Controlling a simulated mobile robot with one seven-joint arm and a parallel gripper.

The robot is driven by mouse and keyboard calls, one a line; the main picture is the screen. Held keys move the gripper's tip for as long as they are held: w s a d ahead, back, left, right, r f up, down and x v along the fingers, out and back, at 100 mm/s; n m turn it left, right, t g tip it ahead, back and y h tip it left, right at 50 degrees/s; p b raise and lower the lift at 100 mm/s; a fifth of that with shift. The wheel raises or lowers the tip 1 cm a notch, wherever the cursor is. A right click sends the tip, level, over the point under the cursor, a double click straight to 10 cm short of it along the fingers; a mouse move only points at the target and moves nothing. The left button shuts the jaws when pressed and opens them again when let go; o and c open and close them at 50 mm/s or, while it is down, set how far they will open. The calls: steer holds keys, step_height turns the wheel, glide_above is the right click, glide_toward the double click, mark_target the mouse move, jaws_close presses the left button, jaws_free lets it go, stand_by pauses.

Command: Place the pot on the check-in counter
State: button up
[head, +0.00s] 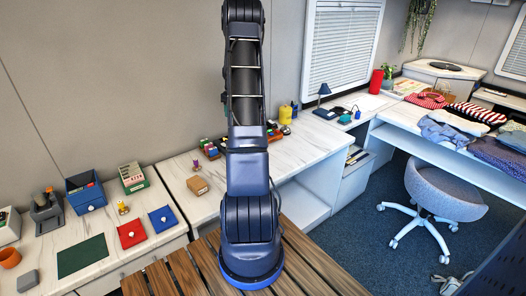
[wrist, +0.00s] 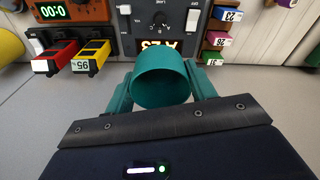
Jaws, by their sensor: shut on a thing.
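A teal, round, open-topped pot (wrist: 160,82) is between the two fingers of my gripper (wrist: 162,90) in the wrist view, and the gripper is shut on it. The white marble-topped counter (head: 290,150) runs along the wall in the head view; I take it as the check-in counter, though no label shows. In the wrist view a pale surface (wrist: 262,92) lies under and around the pot. I cannot tell whether the pot touches it. In the head view my arm hides the gripper and the pot.
A grey device with a knob and display (wrist: 160,25), red and yellow numbered pieces (wrist: 75,58) and stacked coloured tags (wrist: 222,38) lie close to the pot. A small cardboard box (head: 198,186) sits on the counter's near left. The counter's middle right is clear.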

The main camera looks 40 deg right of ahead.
steer(key=s+d, duration=0.6)
steer(key=d, duration=0.5)
steer(key=s+d, duration=0.6)
steer(key=d, duration=0.5)
glide_above(317, 145)
steer(key=shift+m, duration=0.4)
step_height(317, 145, down, 19)
steer(key=shift+s+a+f, duration=0.1)
steer(key=shift+s+f, duration=0.05)
steer(key=shift+f, duration=0.1)
steer(key=o, duration=1)
